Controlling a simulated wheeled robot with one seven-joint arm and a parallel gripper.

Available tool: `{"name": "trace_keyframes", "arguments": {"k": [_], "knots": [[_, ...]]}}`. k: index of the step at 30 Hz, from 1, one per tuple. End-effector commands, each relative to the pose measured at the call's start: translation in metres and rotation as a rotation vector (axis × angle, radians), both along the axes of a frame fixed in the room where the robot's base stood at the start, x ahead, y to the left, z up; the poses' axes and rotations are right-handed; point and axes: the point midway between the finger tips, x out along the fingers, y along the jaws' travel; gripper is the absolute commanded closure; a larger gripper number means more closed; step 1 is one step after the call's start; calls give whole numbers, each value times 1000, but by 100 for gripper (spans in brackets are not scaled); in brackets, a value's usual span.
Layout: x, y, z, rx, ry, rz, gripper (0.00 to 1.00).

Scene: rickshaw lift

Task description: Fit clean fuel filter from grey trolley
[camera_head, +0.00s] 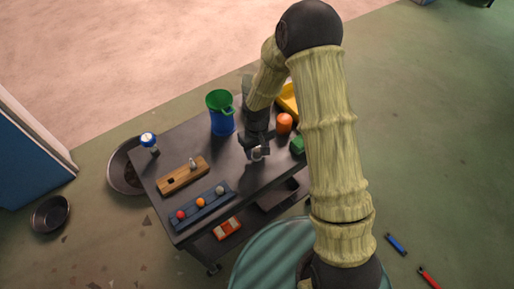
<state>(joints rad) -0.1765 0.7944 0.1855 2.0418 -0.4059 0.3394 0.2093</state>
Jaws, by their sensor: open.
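The dark grey trolley (217,157) stands in the middle with several things on its top. My gripper (257,150) points down over the trolley's right part, with its jaws open. A small pale grey-white piece (257,155) shows at the fingertips; it may be the fuel filter, but it is too small and too covered to be sure. I cannot tell whether the fingers touch it. A wooden block (183,176) with a dark slot holds a small grey metal piece (193,163).
A blue-green mug (221,112) stands left of my gripper. An orange cylinder (284,123), a green block (298,144) and a yellow tray (288,98) crowd its right. A blue rack (202,205) with coloured knobs lies at the front. An orange-white box (227,228) is on the lower shelf.

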Motion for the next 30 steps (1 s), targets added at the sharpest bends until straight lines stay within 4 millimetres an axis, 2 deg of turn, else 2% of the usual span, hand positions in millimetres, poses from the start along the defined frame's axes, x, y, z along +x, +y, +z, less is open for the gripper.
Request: {"name": "trace_keyframes", "arguments": {"k": [8,13,19,30], "knots": [[0,0,0,0,0,0,55],[0,0,0,0,0,0,88],[0,0,3,0,0,-1,88],[0,0,21,0,1,-2,88]]}}
